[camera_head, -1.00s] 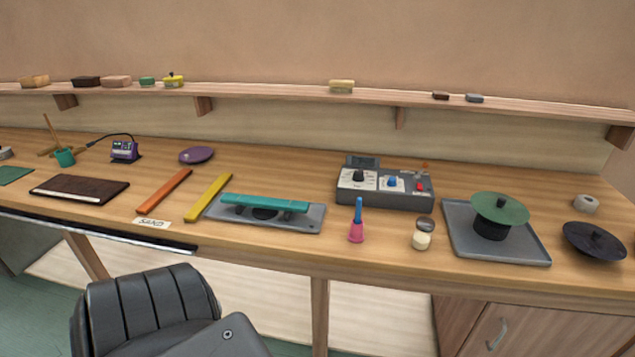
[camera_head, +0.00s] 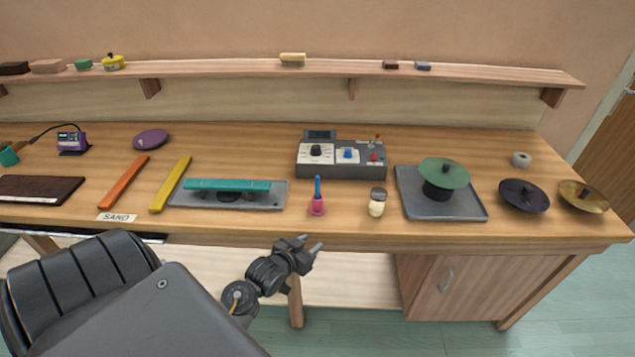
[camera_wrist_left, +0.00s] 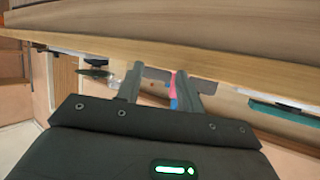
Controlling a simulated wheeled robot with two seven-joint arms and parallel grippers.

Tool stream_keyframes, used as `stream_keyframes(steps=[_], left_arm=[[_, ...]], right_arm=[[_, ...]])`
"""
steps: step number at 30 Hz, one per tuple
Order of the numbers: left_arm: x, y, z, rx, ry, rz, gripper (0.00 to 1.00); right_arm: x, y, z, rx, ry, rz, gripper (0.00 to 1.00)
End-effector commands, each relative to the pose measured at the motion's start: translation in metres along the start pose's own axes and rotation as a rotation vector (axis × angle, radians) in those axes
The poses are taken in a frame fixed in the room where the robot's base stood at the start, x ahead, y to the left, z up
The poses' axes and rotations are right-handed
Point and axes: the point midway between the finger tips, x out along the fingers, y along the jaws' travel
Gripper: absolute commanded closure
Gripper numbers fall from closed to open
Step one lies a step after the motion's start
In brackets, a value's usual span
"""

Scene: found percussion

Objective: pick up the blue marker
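A slim blue stick (camera_head: 317,184) stands upright in a pink, cup-like base (camera_head: 317,207) near the front edge of the workbench. I cannot tell whether it is a loose marker or part of the pink piece. My left gripper (camera_head: 311,243) is in front of the bench edge, just below the pink base in the head view, touching nothing. In the left wrist view, the left gripper's (camera_wrist_left: 157,72) fingers are apart and empty. The pink base (camera_wrist_left: 172,92) shows beyond them, partly hidden by a finger. My right gripper is not in view.
A cream-lidded jar (camera_head: 377,204) stands right of the pink base. A grey tray with a teal bar (camera_head: 228,185) lies left, a grey control box (camera_head: 342,158) behind. A green disc (camera_head: 443,172) sits over another tray (camera_head: 410,204). The workbench's front edge (camera_head: 345,237) is close to the gripper.

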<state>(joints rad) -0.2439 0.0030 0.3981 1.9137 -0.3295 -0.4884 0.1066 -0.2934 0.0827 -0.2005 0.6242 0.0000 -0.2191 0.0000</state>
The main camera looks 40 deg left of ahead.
Motion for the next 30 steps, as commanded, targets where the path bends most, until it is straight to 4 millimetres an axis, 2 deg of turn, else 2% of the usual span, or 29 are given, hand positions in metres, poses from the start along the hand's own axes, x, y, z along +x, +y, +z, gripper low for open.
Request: stream_keyframes(steps=[1,3,7,9,16,24,30], left_arm=[[-0.011,-0.011,-0.037,0.005,0.068,-0.021,0.63],[-0.018,-0.029,-0.074,-0.002,0.175,-0.047,0.63],[-0.021,-0.053,-0.106,-0.032,0.331,-0.067,0.63],[-0.023,-0.058,-0.114,-0.041,0.375,-0.07,0.63],[-0.02,-0.062,-0.122,-0.048,0.406,-0.072,0.63],[0.016,-0.065,-0.139,-0.049,0.405,-0.071,0.63],[0.028,-0.065,-0.141,-0.047,0.403,-0.071,0.63]], right_arm=[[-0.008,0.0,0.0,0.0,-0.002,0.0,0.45],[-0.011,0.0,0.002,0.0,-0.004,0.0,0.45],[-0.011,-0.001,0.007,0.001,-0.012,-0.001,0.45],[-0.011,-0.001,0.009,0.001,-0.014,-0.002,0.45],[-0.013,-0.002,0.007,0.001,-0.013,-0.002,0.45],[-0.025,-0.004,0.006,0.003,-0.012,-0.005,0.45],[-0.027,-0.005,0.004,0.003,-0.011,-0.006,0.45]])
